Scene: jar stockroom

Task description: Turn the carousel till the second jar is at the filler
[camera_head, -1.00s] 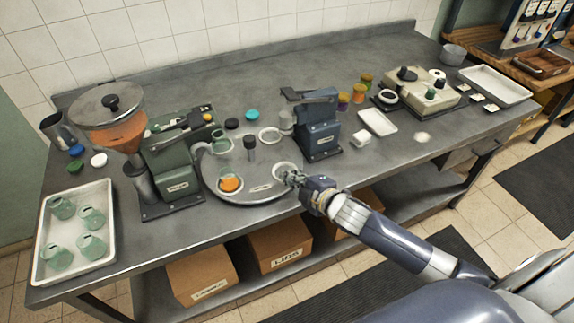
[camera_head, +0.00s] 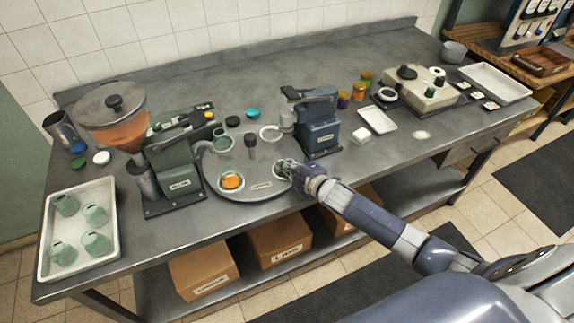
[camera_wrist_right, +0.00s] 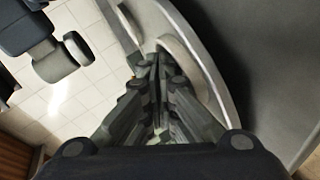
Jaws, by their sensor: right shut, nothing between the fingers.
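The round grey carousel (camera_head: 262,170) sits on the bench between the green filler (camera_head: 178,170), with its orange-filled hopper (camera_head: 122,133), and a blue press machine (camera_head: 318,128). A clear greenish jar (camera_head: 222,144) stands in a ring on the carousel's far left, near the filler. An orange-filled jar (camera_head: 231,182) sits in the front left ring. My right gripper (camera_head: 285,168) is shut and empty at the carousel's right front rim, over a ring it partly hides. In the right wrist view the fingers (camera_wrist_right: 157,70) are beside that ring (camera_wrist_right: 186,68); contact is unclear. My left gripper is out of view.
A white tray (camera_head: 51,264) with several greenish jars lies at the left front. Coloured lids (camera_head: 253,113) lie behind the carousel. Boxes (camera_head: 279,244) stand under the bench.

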